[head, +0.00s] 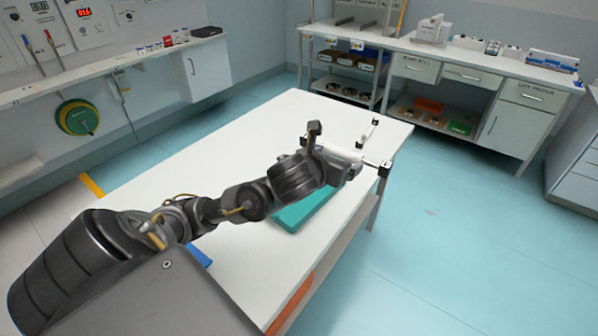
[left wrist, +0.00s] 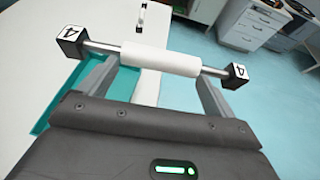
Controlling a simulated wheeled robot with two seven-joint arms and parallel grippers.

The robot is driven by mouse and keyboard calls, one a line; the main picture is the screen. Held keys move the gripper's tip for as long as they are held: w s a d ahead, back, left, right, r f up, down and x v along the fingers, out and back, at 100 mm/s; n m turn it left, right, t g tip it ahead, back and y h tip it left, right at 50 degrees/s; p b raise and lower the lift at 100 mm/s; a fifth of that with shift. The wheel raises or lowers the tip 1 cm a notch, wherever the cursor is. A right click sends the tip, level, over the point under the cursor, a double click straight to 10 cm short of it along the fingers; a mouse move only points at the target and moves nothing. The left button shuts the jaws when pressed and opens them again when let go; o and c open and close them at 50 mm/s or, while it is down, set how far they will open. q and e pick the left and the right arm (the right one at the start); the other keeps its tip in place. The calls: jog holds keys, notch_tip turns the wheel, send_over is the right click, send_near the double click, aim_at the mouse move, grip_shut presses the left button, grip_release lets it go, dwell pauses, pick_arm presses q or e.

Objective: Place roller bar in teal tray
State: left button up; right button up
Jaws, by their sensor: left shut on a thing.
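My left gripper (head: 344,166) is shut on the roller bar (head: 341,153), a white cylinder on a metal rod with black end blocks. In the left wrist view the bar (left wrist: 160,58) lies across the two fingers, and its blocks show a 4. The teal tray (head: 300,211) lies on the white table, below and left of the gripper in the head view, partly hidden by my arm. In the left wrist view the tray (left wrist: 62,92) shows at left, partly behind the gripper and bar. My right gripper is not in view.
The white table (head: 230,156) is clear on its far left part. A thin rod with black ends (head: 369,133) is near its far right edge. A blue item (head: 200,255) lies near my arm. Benches with drawers (head: 470,76) stand beyond a clear floor.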

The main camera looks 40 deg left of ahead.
pick_arm(q)
jog(key=s+a+f+b, duration=0.1)
jog(key=s+a+f, duration=0.4)
jog(key=shift+f+m+h, duration=0.15)
jog(key=shift+m+h, duration=0.15)
dwell(0.6)
